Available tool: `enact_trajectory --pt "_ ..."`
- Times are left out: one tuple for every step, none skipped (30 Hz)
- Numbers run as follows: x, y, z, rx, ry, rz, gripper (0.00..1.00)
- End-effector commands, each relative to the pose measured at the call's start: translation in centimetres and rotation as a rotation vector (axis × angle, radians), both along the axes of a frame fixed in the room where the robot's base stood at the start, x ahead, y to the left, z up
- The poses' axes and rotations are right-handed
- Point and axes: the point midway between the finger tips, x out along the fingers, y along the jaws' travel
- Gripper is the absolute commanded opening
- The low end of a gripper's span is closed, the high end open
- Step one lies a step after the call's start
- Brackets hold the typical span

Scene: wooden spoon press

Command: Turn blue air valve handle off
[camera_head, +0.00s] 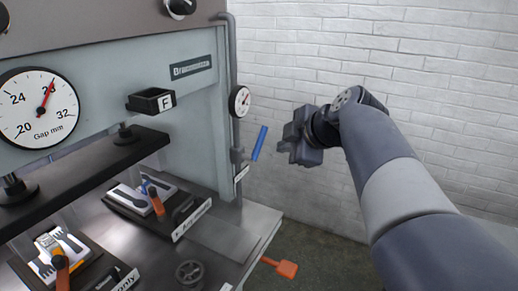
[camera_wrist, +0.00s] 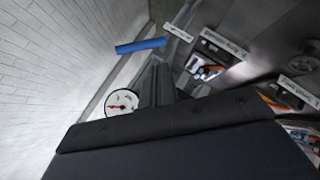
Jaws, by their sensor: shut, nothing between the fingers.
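The blue air valve handle (camera_head: 259,143) sits on the grey pipe at the right side of the press. In the head view it is steeply tilted, its top leaning to the right. It also shows in the wrist view (camera_wrist: 141,46) as a blue bar at upper left. My gripper (camera_head: 290,146) is shut and empty. In the head view it is just right of the handle with a small visible gap. My gripper's dark body (camera_wrist: 185,135) fills the lower part of the wrist view.
A small round gauge (camera_head: 240,101) is on the pipe (camera_head: 233,60) above the handle. The press table (camera_head: 222,236) holds spoon moulds. An orange-red paddle (camera_head: 282,267) sticks out at its front edge. A white brick wall (camera_head: 300,60) stands behind. Open floor lies below my arm.

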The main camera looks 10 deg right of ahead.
Motion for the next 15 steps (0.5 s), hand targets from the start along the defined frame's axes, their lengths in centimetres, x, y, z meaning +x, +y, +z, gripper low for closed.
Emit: enact_trajectory --pt "0.0 -0.2 0.0 0.044 -0.035 -0.01 0.0" --pt "0.0 -0.3 0.4 0.067 -0.055 -0.013 0.0" --pt "0.0 -0.3 0.9 0.099 -0.081 -0.016 0.0" --pt "0.0 -0.3 1.3 0.12 -0.098 -0.017 0.0" --pt "-0.1 -0.4 1.6 0.139 -0.114 -0.02 0.0" --pt "-0.1 -0.4 2.1 0.16 -0.134 -0.02 0.0" --pt "-0.1 -0.4 2.3 0.173 -0.146 -0.02 0.0" --pt "-0.2 -0.4 2.6 0.185 -0.157 -0.021 0.0" --pt "-0.2 -0.5 2.9 0.199 -0.17 -0.023 0.0" --pt "-0.2 -0.5 3.1 0.206 -0.176 -0.022 0.0" --pt "-0.2 -0.5 3.3 0.212 -0.183 -0.022 0.0" --pt "-0.2 -0.5 3.4 0.218 -0.189 -0.022 0.0" --pt "-0.2 -0.5 3.5 0.22 -0.191 -0.022 0.0" --pt "-0.2 -0.5 3.6 0.223 -0.193 -0.022 0.0" --pt "-0.2 -0.5 3.6 0.224 -0.194 -0.023 0.0"
